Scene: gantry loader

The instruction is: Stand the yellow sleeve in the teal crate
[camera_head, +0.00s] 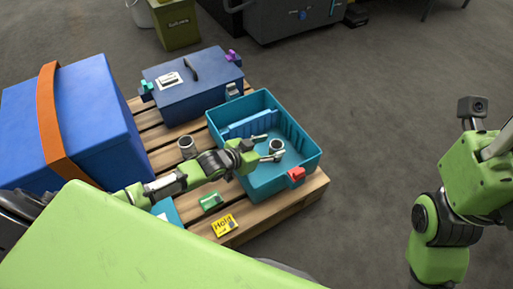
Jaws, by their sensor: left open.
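The teal crate (312,158) stands open on the wooden pallet. My left gripper (268,148) is over the inside of the crate, its fingers spread open. A second upright grey sleeve (187,147) stands on the pallet, left of the crate and behind my left arm. I see no yellow sleeve. My right arm shows at the right, but its gripper does not.
A blue panel (249,124) lies along the crate's back inner side. A yellow "Hold" card (225,225) and a green item (211,201) lie in front.

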